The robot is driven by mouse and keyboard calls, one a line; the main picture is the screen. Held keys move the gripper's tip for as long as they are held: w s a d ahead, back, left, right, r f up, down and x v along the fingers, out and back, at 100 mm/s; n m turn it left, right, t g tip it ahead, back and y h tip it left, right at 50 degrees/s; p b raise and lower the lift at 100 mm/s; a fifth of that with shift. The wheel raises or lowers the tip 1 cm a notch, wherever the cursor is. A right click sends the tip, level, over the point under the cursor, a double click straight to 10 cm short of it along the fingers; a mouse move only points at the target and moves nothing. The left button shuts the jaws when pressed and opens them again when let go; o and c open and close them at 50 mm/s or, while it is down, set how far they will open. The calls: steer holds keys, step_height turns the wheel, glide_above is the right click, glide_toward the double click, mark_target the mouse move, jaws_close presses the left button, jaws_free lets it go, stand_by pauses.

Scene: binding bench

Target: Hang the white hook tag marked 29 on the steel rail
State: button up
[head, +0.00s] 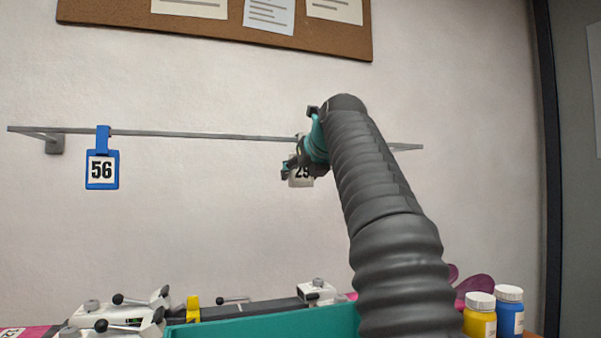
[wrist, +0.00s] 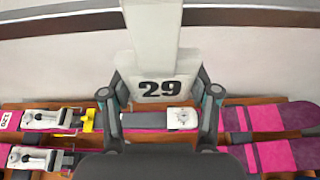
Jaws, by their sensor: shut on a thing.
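The white hook tag marked 29 (head: 301,180) is held by my gripper (head: 299,160) at the steel rail (head: 210,135), right of the rail's middle. My gripper and arm hide much of it in the head view. In the wrist view, the tag (wrist: 160,88) sits upright between the two fingers of my gripper (wrist: 162,100), its number facing the camera. Its neck reaches up across the rail (wrist: 250,15) to the picture's top edge. The hook's end is out of view, so I cannot tell whether it is over the rail.
A blue tag marked 56 (head: 102,170) hangs near the rail's left end. The rail between it and my gripper is bare. Below are pink skis (wrist: 270,118) with bindings, a teal bin (head: 265,324), and yellow (head: 480,316) and blue (head: 509,312) bottles.

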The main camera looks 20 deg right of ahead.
steer(key=o, duration=1.2)
steer(key=shift+c, duration=0.2)
steer(key=v, duration=1.2)
